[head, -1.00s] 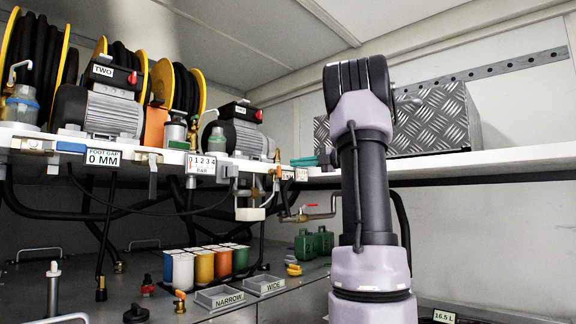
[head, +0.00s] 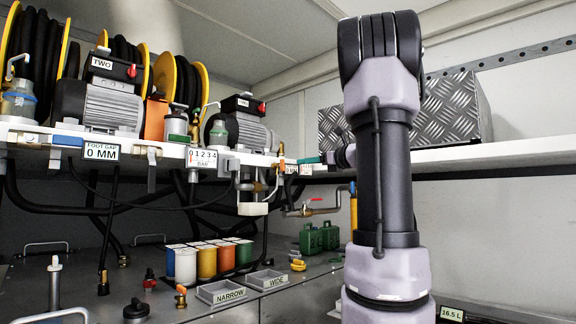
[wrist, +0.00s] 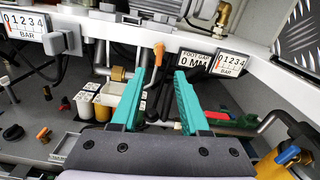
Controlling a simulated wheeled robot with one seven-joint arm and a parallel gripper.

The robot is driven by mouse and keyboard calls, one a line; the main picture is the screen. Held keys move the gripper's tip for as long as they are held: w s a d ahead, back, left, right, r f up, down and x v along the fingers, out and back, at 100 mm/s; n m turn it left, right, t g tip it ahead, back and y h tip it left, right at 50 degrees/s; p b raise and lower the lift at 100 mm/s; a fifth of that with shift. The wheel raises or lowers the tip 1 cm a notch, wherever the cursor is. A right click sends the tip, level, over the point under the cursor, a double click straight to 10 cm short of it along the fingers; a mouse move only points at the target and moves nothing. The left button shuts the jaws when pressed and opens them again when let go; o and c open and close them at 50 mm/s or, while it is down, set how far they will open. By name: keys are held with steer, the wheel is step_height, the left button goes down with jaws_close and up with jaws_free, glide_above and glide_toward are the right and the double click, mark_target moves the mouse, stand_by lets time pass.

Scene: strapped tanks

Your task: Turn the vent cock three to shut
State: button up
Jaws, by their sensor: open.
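A small cock with an orange handle (wrist: 158,50) shows in the wrist view, just beyond and between my fingertips, under the white shelf edge. No number is readable on it, so I cannot tell whether it is vent cock three. My gripper (wrist: 160,74) has its two teal fingers apart with nothing between them. In the head view, my gripper (head: 311,160) is small beside the shelf edge, partly hidden by my arm. I cannot tell there how close the fingers are to the cock.
A "FOOT GAP 0 MM" plate (wrist: 195,59) and a BAR gauge (wrist: 230,64) sit right of the cock. A red-handled valve (head: 313,200) is on a pipe below the shelf. Coloured canisters (head: 206,261) stand on the lower deck. A tread-plate box (head: 455,108) is on the right shelf.

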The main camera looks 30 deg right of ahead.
mark_target(284, 164)
steer(key=x, duration=1)
jaws_close()
